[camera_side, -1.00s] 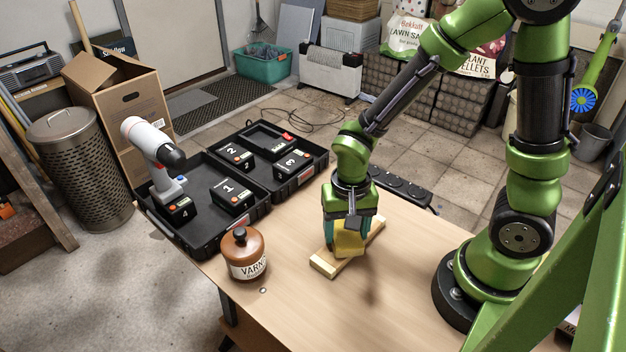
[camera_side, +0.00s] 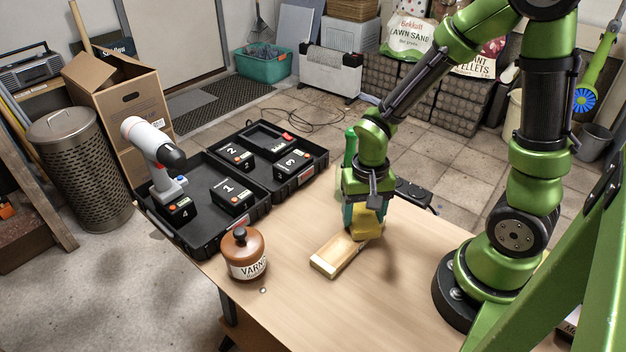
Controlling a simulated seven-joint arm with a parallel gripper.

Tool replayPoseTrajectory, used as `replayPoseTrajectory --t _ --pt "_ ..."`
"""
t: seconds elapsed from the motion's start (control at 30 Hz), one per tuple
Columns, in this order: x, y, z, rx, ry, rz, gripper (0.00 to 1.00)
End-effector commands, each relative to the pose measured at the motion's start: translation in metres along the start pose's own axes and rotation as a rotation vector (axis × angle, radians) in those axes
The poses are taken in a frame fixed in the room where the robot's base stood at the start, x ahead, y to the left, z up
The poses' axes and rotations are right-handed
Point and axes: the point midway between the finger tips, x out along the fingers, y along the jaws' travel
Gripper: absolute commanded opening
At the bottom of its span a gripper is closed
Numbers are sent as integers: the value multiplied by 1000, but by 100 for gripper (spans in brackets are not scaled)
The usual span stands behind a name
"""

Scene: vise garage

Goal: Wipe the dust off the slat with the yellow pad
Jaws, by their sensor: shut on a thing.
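The slat (camera_side: 338,258) is a short pale wooden strip lying at a slant on the bench. Its near left end shows and its far right end is hidden behind my gripper and the pad. My gripper (camera_side: 364,219) points down and is shut on the yellow pad (camera_side: 367,226). The pad is at the far part of the slat; I cannot tell whether it touches the wood. Dust on the slat is too small to make out.
A brown varnish jar (camera_side: 245,254) stands on the bench (camera_side: 305,312) left of the slat. An open black case (camera_side: 207,240) with numbered batteries and a drill (camera_side: 155,158) lies beyond it. A black power strip (camera_side: 413,193) is behind my gripper. The front of the bench is clear.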

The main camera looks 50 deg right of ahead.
Motion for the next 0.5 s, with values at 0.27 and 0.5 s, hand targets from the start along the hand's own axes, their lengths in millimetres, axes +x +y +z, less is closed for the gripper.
replayPoseTrajectory --t 0.27,0.5 --pt "0 -20 17 -4 -1 0 38" --pt "0 -37 32 -4 -1 0 38"
